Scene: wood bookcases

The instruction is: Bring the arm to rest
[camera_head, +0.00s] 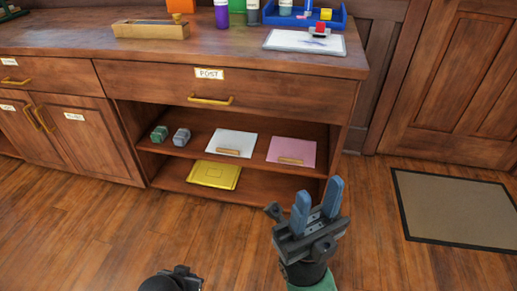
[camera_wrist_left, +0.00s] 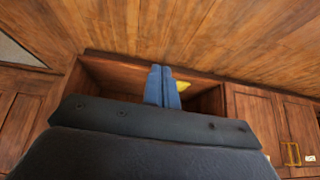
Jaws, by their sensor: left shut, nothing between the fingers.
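My right gripper (camera_head: 319,188) is at the lower middle of the head view, in front of the bookcase's lower shelf. Its two blue fingers stand apart with nothing between them. My left gripper (camera_wrist_left: 162,70) shows in the left wrist view, its blue fingers pressed together and empty. In the head view only a dark part of my left arm shows at the bottom edge; the left fingers are not visible there.
The wooden cabinet (camera_head: 270,97) has an open shelf with a white folder (camera_head: 232,141), a pink folder (camera_head: 293,148) and small boxes. A yellow folder (camera_head: 214,174) lies on the bottom shelf, also seen in the wrist view (camera_wrist_left: 183,86). A mat (camera_head: 460,210) lies right.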

